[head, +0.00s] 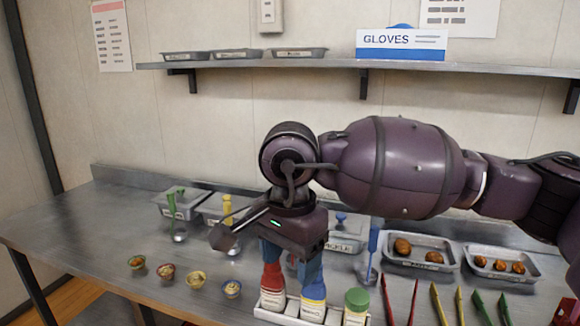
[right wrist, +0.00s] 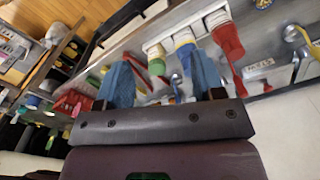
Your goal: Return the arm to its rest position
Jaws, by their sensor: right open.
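My right arm comes in from the right across the head view. Its right gripper (head: 290,264) points down over the steel counter (head: 75,235), with its blue fingers apart. The right wrist view also shows the right gripper (right wrist: 157,62) with its two fingers spread and nothing held between them. In the head view the fingers overlap the tops of the squeeze bottles, and I cannot tell the exact gap. My left gripper is out of view.
A white rack (head: 280,318) holds squeeze bottles, including a green-capped one (head: 356,301). Several small bowls (head: 196,279) stand to the left. Metal trays (head: 424,262) of food and coloured tongs (head: 440,303) lie at right. A wall shelf (head: 340,65) runs behind. The counter's left end is clear.

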